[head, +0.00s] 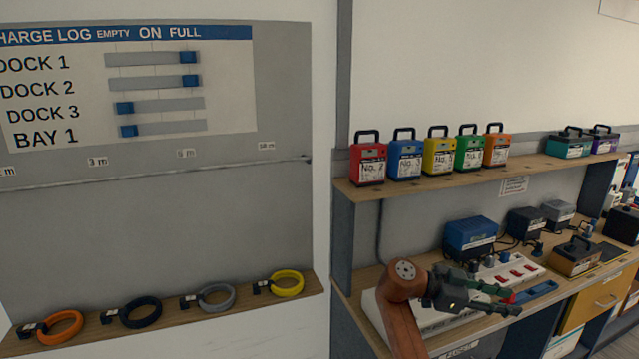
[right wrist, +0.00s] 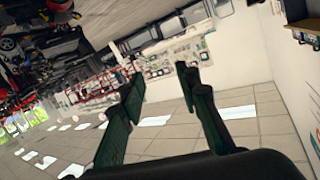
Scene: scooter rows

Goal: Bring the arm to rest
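My right gripper (head: 492,299) is in the lower right of the head view, at the end of an orange-brown arm. It appears in front of the workbench, near a white power strip with red switches (head: 513,277). In the right wrist view its two dark green fingers (right wrist: 165,100) are apart with nothing between them; beyond them lie tiled floor and distant shelving. My left gripper does not show in either view.
A wooden shelf (head: 425,181) holds several coloured batteries, such as a red one (head: 367,164). Blue (head: 469,237) and tan (head: 575,256) units stand on the bench. A lower left ledge (head: 250,312) carries several coiled rings. A charge log board (head: 130,85) hangs above.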

